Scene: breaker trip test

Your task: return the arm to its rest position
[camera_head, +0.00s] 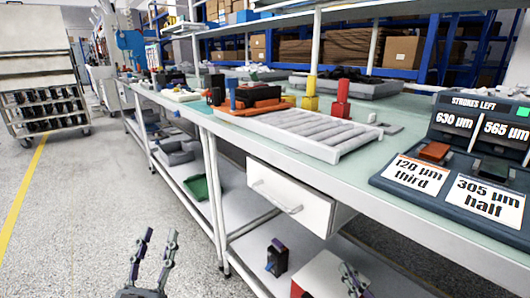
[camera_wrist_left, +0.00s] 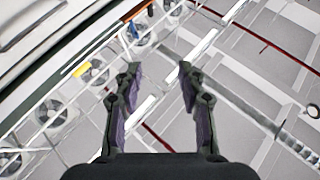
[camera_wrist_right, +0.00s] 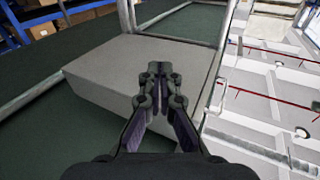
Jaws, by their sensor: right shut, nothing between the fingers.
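My left gripper (camera_head: 160,236) is at the bottom of the head view, over the floor in front of the bench. Its two fingers stand apart with nothing between them. The left wrist view also shows it open and empty (camera_wrist_left: 159,70). My right gripper (camera_head: 353,280) is at the lower edge of the head view, in front of the bench's lower shelf, mostly cut off. In the right wrist view its fingertips (camera_wrist_right: 160,69) are together, with nothing held. Neither gripper visibly touches anything.
The green-topped bench (camera_head: 385,150) carries a grey roller tray (camera_head: 305,132) and a dark display stand (camera_head: 440,200) reading "STROKES LEFT". A dark device (camera_head: 277,257) sits on the lower shelf. The floor (camera_head: 80,220) at left is clear.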

